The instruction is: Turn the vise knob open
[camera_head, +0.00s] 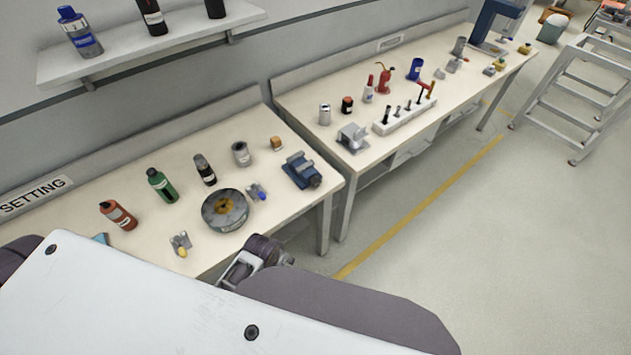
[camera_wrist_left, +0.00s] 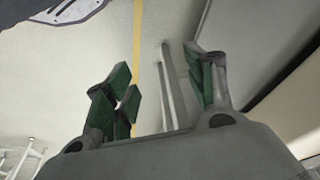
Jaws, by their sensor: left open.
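A blue vise (camera_head: 300,171) sits near the right front corner of the nearer workbench in the head view, with a dark round part, perhaps its knob (camera_head: 315,181), at its front. My left gripper (camera_head: 240,268) is partly hidden by my own arm at the bottom of the head view, in front of the bench edge and apart from the vise. In the left wrist view my left gripper (camera_wrist_left: 160,85) has its green-padded fingers spread, with nothing between them. The vise is not recognisable in that view. My right gripper is not in view.
The nearer bench (camera_head: 285,215) carries a round dark-rimmed device (camera_head: 225,211), several bottles and small fittings. A second bench (camera_head: 300,92) holds a grey block-like fixture (camera_head: 353,138) and a white tool rack (camera_head: 405,117). Open floor with a yellow line (camera_head: 420,208) lies to the right.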

